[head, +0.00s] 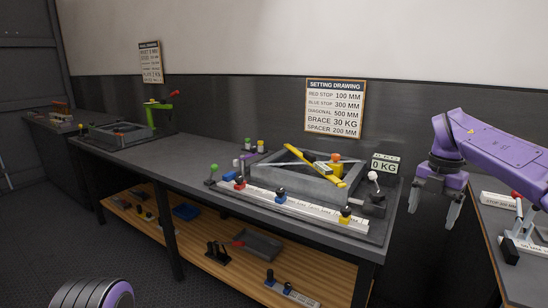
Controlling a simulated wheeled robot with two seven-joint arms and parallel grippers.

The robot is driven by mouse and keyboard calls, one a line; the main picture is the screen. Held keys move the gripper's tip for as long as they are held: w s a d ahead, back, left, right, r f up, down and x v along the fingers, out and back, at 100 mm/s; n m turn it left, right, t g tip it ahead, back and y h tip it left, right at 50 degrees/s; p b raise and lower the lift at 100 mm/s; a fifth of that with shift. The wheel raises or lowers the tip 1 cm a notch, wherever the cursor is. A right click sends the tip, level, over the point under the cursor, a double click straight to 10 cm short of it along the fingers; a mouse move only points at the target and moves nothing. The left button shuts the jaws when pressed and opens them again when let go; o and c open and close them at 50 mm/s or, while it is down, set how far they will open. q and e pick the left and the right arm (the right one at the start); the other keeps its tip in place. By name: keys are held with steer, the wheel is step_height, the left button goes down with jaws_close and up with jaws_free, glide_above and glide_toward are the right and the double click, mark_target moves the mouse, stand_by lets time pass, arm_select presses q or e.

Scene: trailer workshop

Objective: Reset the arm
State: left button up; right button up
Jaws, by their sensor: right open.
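My right arm is purple and comes in from the right edge. My right gripper (436,199) hangs open and empty, fingers down, in the air just right of the long bench's right end. It touches nothing that I can see. Of my left arm only a dark and purple rounded part shows at the bottom left; its gripper is not in view.
The long grey bench (147,154) carries a grey frame (286,188) with a yellow bar (314,165), and a white ruler (297,209) with coloured stops. A display (384,165) reads 0 KG. A second bench (487,222) with a red-knobbed lever stands at right. A setting drawing (335,108) hangs behind.

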steer(key=d+f+n+t+h, duration=0.2)
steer(key=d+f+n+h, duration=0.3)
steer(key=f+n+h, duration=0.65)
steer(key=s+a+f+n+t+y, duration=0.1)
steer(key=s+a+f+n+t, duration=0.15)
steer(key=f+n, duration=0.55)
steer(key=s+a+f+n+t+y, duration=0.15)
steer(key=a+f+n+t, duration=0.25)
steer(key=f+n, duration=0.4)
steer(key=s+a+f+n+g+y, duration=0.1)
steer(key=s+a+f+n+y, duration=0.2)
steer(key=s+f, duration=0.5)
steer(key=s+a+f+n+y, duration=0.25)
steer(key=s+f+n, duration=0.35)
steer(key=s, duration=0.4)
steer(key=s+f+n+g, duration=0.1)
steer(key=s+f+g, duration=0.1)
steer(key=s, duration=0.7)
steer(key=s+f+n+g, duration=0.2)
steer(key=s, duration=0.6)
steer(key=shift+s+d+f, duration=0.15)
steer(key=shift+s+f, duration=0.2)
steer(key=shift+s, duration=0.05)
